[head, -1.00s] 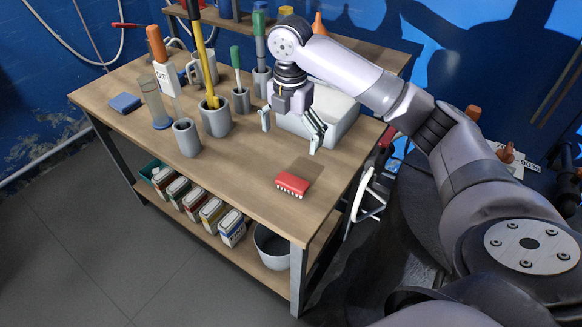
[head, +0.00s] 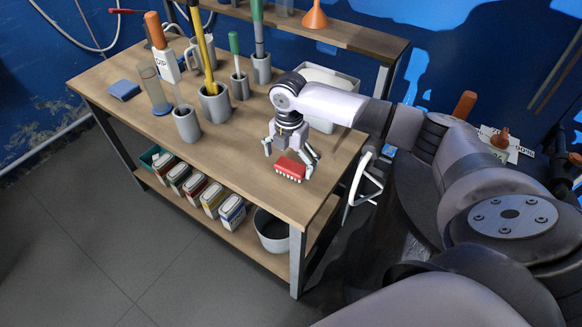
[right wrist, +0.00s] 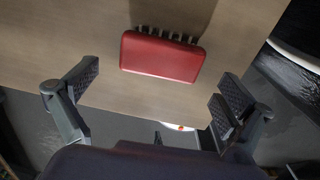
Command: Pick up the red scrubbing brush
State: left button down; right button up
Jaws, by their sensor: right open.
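The red scrubbing brush (head: 291,168) lies on the wooden table (head: 240,172) near its front right edge, with pale bristles along one side. It also shows in the right wrist view (right wrist: 162,56), beyond the fingertips and centred between them. My right gripper (head: 288,162) is over the brush, with its fingers apart on either side. In the right wrist view the open fingers (right wrist: 155,92) have nothing between them, and whether they touch the brush cannot be seen there. My left gripper is not in view.
A white bin (head: 330,78) stands behind my right gripper. A blue sponge (head: 124,90) lies at the far left. Several small cartons (head: 212,200) and a grey bucket (head: 271,230) sit on the lower shelf.

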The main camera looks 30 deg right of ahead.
aim_at(291, 169)
notch_tip(291, 169, down, 2)
jog(key=shift+f, duration=0.45)
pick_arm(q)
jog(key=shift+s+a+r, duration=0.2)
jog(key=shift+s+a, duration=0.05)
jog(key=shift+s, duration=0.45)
pick_arm(e)
jog(key=c, duration=1.3)
